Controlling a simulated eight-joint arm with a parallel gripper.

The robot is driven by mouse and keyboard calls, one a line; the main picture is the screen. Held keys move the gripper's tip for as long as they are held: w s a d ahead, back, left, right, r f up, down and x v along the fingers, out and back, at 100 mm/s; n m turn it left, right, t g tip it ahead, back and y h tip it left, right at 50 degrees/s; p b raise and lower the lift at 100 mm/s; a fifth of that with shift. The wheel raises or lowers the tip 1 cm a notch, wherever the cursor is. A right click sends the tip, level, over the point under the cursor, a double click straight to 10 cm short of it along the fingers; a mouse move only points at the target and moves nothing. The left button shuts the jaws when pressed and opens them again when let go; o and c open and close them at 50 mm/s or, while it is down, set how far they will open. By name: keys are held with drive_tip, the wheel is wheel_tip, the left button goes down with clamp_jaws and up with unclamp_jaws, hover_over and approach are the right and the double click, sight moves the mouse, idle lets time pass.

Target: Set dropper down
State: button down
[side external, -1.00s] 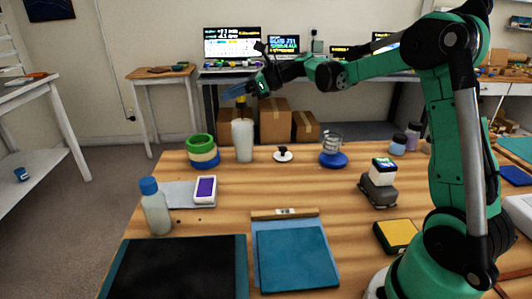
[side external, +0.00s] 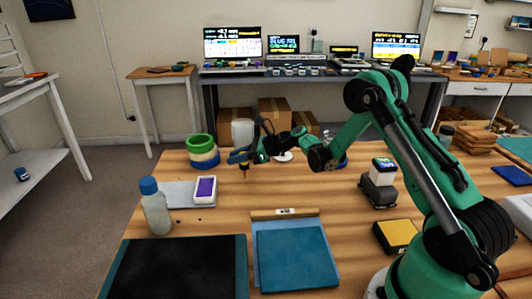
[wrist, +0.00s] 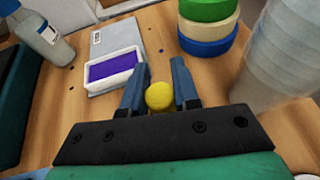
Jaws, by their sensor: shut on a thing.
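My gripper (side external: 243,157) is shut on the dropper (side external: 245,171), which hangs tip down, apparently a little above the table. In the wrist view my gripper's two blue fingers (wrist: 158,88) hold the dropper's round yellow bulb (wrist: 159,97) between them; its stem is hidden below the bulb. The tall whitish cup (side external: 243,131) stands just behind the gripper, and it shows blurred at the right of the wrist view (wrist: 275,60).
A stack of green, cream and blue rolls (side external: 202,152) stands left of the gripper. A grey scale-like plate (side external: 177,196) with a purple-filled white tray (side external: 205,190) lies front left, beside a blue-capped bottle (side external: 155,208). Bare wood lies around (side external: 240,195).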

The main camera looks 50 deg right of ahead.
drive_tip(key=c, duration=0.7)
unclamp_jaws()
drive_tip(key=shift+f, duration=0.1)
drive_tip(key=shift+o, duration=0.2)
drive_tip(key=shift+s+d+r, duration=0.1)
drive_tip(key=shift+s+r, duration=0.05)
drive_tip(key=shift+r, duration=0.05)
drive_tip(key=v, duration=1.1)
drive_tip(key=s+a+r+n+g+h, duration=0.2)
drive_tip(key=s+a+n, duration=0.3)
drive_tip(key=n, duration=0.9)
drive_tip(key=s+a+r+n+g+h, duration=0.2)
drive_tip(key=s+a+n+h, duration=0.3)
drive_tip(key=a+n, duration=0.5)
drive_tip(key=s+r+n, duration=0.1)
drive_tip(key=n, duration=0.4)
drive_tip(key=shift+s+a+h, duration=0.25)
drive_tip(key=shift+a+h, duration=0.05)
